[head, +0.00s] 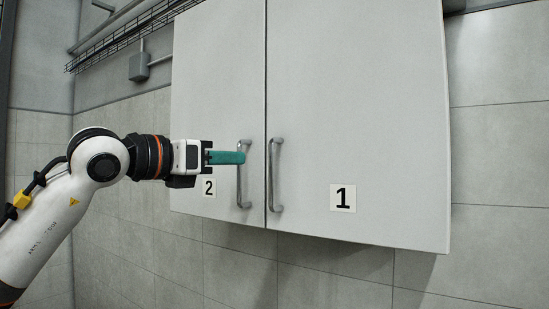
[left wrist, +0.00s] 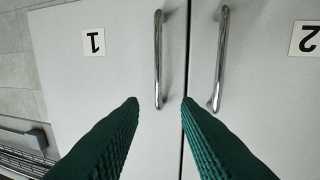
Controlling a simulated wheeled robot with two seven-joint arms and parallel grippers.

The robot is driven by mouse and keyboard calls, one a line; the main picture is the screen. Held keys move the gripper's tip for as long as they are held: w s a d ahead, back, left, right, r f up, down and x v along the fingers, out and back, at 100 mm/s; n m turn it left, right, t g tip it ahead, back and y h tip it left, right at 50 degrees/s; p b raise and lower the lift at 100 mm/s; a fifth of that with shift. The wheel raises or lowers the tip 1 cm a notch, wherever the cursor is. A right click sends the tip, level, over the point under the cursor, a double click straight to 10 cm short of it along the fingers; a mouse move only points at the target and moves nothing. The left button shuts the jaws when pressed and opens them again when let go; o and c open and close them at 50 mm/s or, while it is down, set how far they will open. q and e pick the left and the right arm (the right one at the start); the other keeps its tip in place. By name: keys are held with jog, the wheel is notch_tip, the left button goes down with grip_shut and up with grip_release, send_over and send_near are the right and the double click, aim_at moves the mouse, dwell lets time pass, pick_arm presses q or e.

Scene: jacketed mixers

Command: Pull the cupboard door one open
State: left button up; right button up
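Cupboard door one (head: 355,110) is the wide pale grey right-hand door, marked with a "1" label (head: 343,198). It is shut. Its upright metal handle (head: 274,175) is by the door's left edge. My left gripper (head: 241,157) comes in from the left, its green fingers overlapping door two's handle (head: 244,180) in the head view. In the left wrist view the green fingers are apart, with door one's handle (left wrist: 158,60) ahead, in line with the gap and nothing held. Whether the fingertips reach beside it is unclear. My right gripper is not in view.
Door two (head: 215,80), with a "2" label (head: 209,187), is shut on the left, and its handle is close to door one's, also in the left wrist view (left wrist: 221,60). A tiled wall (head: 500,150) is behind. A wire tray (head: 120,38) runs at upper left.

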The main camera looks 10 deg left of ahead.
aim_at(266, 158)
pick_arm(q)
jog(key=p+x, duration=0.5)
jog(key=x, duration=0.6)
jog(key=shift+d, duration=0.15)
grip_shut()
